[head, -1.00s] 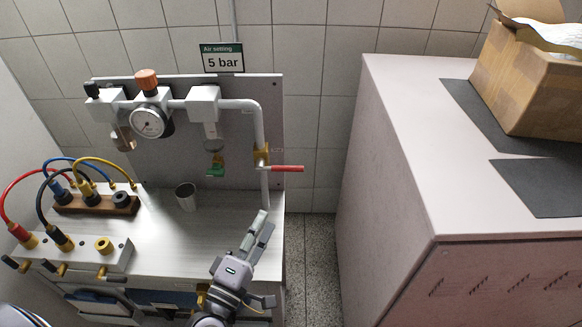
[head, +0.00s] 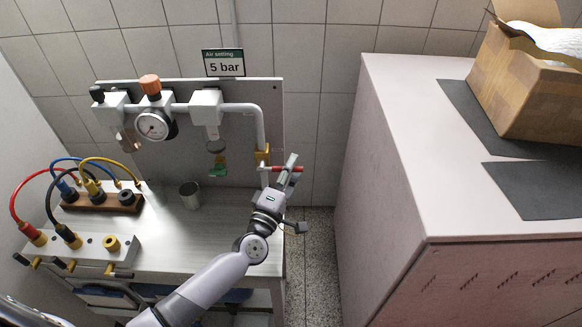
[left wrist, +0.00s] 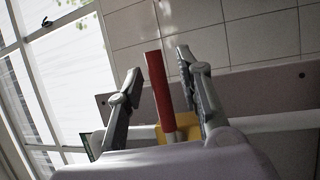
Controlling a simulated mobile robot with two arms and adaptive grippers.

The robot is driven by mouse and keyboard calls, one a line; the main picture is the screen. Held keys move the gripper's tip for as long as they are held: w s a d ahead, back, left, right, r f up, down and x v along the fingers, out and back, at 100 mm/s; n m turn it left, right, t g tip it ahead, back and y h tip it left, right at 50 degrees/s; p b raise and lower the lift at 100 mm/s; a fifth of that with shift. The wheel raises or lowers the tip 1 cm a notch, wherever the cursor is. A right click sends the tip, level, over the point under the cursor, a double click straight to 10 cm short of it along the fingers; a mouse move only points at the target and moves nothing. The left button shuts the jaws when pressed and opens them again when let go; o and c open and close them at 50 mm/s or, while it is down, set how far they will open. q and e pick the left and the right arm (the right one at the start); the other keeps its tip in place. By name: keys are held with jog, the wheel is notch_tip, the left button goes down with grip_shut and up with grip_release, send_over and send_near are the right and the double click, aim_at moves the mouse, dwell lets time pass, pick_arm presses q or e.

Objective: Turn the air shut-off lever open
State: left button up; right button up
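The air shut-off lever is a red handle (head: 297,169) on a yellow valve body (head: 262,156) in the grey pipe (head: 259,125). In the head view it points sideways to the right, across the vertical pipe. My left gripper (head: 285,169) is at the lever and partly covers it. In the left wrist view the red lever (left wrist: 157,90) stands between the two spread fingers of my left gripper (left wrist: 160,62), with a visible gap on each side. The yellow valve body (left wrist: 168,128) shows behind the gripper's base. My right gripper is not in view.
A gauge (head: 153,126), an orange knob (head: 150,85) and a "5 bar" sign (head: 224,63) are at the panel. A metal cup (head: 190,195) and cabled sockets (head: 95,200) are on the bench. A large cabinet (head: 400,150) with a cardboard box (head: 530,95) stands right.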

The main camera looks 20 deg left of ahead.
pick_arm(q)
jog(key=shift+c, duration=0.2)
grip_shut()
dwell(0.7)
